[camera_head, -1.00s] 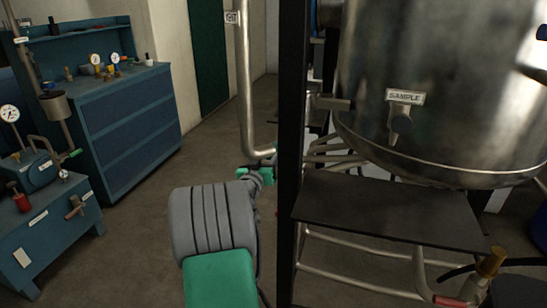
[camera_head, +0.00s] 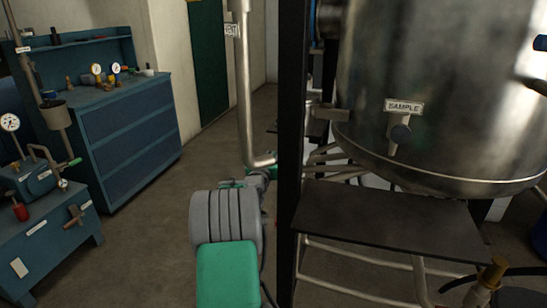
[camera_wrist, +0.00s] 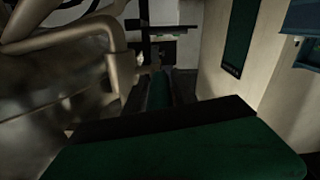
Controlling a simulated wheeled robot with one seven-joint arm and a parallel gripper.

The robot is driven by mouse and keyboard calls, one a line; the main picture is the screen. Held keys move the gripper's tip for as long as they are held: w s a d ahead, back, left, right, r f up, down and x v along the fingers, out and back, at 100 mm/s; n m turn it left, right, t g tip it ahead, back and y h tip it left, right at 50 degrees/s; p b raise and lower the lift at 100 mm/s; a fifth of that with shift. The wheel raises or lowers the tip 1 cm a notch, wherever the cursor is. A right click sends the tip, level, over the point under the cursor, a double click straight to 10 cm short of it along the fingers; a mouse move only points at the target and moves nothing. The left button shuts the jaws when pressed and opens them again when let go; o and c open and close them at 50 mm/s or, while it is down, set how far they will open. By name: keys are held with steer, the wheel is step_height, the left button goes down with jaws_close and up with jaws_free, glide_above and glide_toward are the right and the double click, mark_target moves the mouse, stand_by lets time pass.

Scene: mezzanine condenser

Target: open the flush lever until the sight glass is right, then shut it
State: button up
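No lever labelled flush and no sight glass can be made out in either view. A steel tank (camera_head: 450,90) at the right carries a SAMPLE label (camera_head: 404,107) with a small grey valve handle (camera_head: 400,135) below it. My arm reaches forward at lower centre in the head view, and its far end is partly hidden by a steel pipe (camera_head: 246,100) and a black post. In the wrist view, green and black parts of my gripper (camera_wrist: 165,110) fill the lower middle. Its fingertips are not clear and I see nothing held.
The black post (camera_head: 291,150) stands just right of my arm. A dark shelf plate (camera_head: 390,215) juts out under the tank. A blue bench (camera_head: 130,120) and a blue test stand (camera_head: 50,225) with gauges are at left. The floor (camera_head: 150,235) between is clear.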

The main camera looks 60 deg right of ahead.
jaws_close()
stand_by(1.0)
